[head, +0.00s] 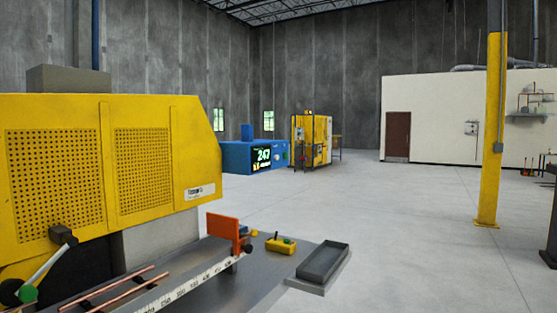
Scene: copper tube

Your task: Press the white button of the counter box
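A small yellow box (281,244) with a green button and a dark knob on top sits on the grey table, right of the orange block. It may be the counter box, but no white button can be made out on it at this size. Farther back, a blue machine (236,157) has a lit display reading 247. Neither of my grippers shows in the head view.
A large yellow machine (152,150) fills the left. In front of it are copper tubes (120,292), a white measuring scale (190,285) and an orange block (223,228). An empty dark tray (323,262) lies right of the yellow box. A yellow column (490,130) stands right; open floor lies between.

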